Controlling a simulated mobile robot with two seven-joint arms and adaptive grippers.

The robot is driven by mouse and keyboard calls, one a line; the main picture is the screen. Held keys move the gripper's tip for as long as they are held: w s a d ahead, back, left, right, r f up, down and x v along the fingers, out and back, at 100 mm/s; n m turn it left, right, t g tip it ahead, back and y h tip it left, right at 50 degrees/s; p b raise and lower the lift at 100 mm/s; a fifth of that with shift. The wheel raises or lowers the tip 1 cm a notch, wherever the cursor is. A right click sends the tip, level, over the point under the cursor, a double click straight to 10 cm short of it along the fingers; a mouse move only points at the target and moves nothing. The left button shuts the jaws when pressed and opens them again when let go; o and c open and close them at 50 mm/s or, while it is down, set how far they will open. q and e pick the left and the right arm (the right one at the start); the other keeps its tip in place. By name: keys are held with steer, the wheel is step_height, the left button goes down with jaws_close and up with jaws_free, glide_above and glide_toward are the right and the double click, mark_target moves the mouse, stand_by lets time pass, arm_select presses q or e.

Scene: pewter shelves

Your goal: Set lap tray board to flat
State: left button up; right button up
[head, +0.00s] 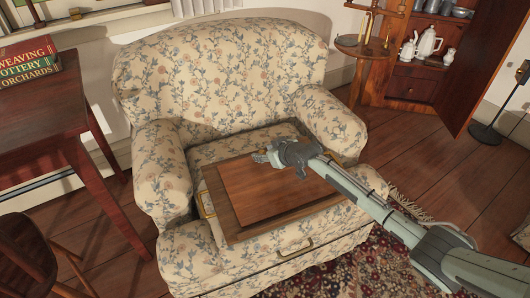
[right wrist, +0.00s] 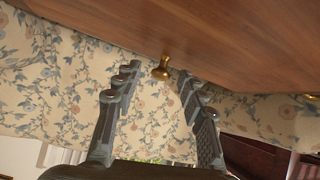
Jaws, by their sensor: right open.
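The lap tray (head: 241,233) rests across the seat of a flowered armchair, with brass handles on its sides. Its reddish-brown board (head: 270,190) lies within the darker frame; I cannot tell its exact tilt. My right gripper (head: 268,156) is over the board's far edge, its arm crossing the tray's right side and hiding part of it. In the right wrist view, the gripper (right wrist: 158,88) is open, with a small brass knob (right wrist: 162,68) just beyond and between its fingertips, beside a wooden surface (right wrist: 200,35). The fingers look empty. My left gripper is out of view.
The armchair's back (head: 220,65) and two padded arms (head: 160,165) (head: 330,118) enclose the tray. A wooden table (head: 40,125) with books (head: 28,68) stands left, above a chair (head: 25,255). A small stand (head: 362,48) and cabinet (head: 410,88) are behind right.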

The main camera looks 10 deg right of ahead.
arm_select(q)
steer(key=shift+w, duration=0.1)
arm_select(e)
steer(key=shift+s, duration=0.1)
steer(key=v, duration=1.2)
